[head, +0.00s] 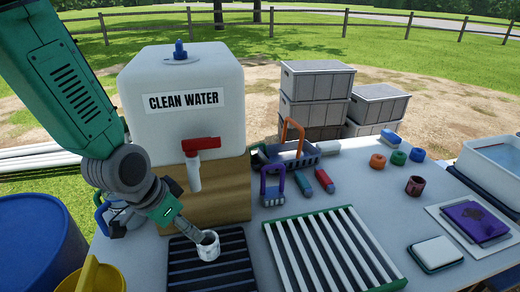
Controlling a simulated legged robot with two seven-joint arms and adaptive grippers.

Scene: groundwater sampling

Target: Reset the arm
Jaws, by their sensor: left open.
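My left arm comes down from the upper left, and my left gripper (146,207) is open in front of the clean water tank (183,125). Its dark fingers are spread apart. A green-and-grey piece with a thin rod reaches from the gripper area down to a small metal cup (208,246). I cannot tell whether that piece touches the fingers. The cup stands upright over the dark slatted rack (235,273), below the tank's red-handled tap (200,145). My right gripper is not in view.
A green-framed white rack (334,250) lies to the right of the dark one. Colored tools, rings, a dark red cup (415,186) and a purple pouch (475,222) are on the table. A blue barrel (38,240) and a yellow container (95,275) stand at lower left.

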